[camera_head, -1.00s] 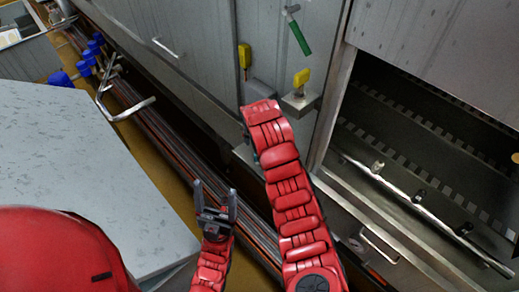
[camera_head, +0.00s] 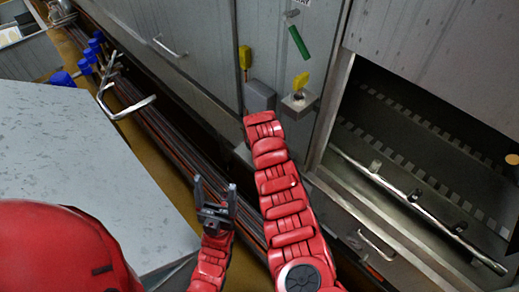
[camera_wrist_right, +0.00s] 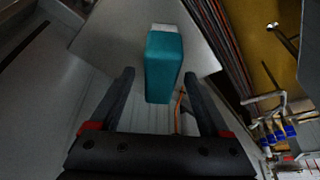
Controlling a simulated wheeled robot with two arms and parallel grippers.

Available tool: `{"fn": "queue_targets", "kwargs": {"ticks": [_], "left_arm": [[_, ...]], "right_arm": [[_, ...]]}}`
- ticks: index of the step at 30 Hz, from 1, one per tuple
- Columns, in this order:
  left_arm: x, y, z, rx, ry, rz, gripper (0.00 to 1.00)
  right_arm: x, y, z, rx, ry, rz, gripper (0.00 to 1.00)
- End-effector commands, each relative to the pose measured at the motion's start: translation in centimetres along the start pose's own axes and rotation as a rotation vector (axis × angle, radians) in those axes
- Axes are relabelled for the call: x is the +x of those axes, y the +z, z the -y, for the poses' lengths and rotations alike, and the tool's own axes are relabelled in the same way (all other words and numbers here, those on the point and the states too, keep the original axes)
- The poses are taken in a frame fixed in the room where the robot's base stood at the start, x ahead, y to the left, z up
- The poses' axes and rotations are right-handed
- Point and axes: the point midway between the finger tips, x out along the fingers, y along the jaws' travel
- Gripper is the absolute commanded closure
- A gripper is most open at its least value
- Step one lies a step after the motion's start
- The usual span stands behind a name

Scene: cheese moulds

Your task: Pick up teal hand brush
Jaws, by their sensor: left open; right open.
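The teal hand brush (camera_wrist_right: 164,68) shows in the right wrist view as a teal block with a pale end at the top. It appears in line with the gap between the two dark fingers of my right gripper (camera_wrist_right: 158,76). That gripper is open, and I cannot tell how far the brush is from the fingers. My left gripper (camera_head: 215,203) is open and empty in the head view, low and left of my right arm. The brush and my right gripper cannot be made out in the head view.
A pale grey table top (camera_head: 90,165) lies at the left. Grey cabinets (camera_head: 195,60) stand behind, with a green-handled tool (camera_head: 298,42) and a yellow valve handle (camera_head: 301,80). An open machine bay (camera_head: 400,150) is at the right. Pipes (camera_head: 160,135) run along the floor.

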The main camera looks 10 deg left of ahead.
Motion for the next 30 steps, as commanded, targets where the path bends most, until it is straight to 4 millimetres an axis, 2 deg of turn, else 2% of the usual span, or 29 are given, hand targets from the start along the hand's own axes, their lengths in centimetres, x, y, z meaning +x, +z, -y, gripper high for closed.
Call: {"fn": "queue_targets", "kwargs": {"ticks": [28,29,30], "left_arm": [[-0.29,0.05,-0.01,0.000,0.000,0.000,0.26],[-0.30,0.05,-0.01,0.000,0.000,0.000,0.26],[-0.29,0.05,-0.01,0.000,0.000,0.000,0.26]], "right_arm": [[0.48,0.22,0.02,0.000,0.000,0.001,0.20],[0.48,0.23,0.02,0.000,0.000,0.001,0.22],[0.47,0.22,0.02,0.000,0.000,0.001,0.29]]}}
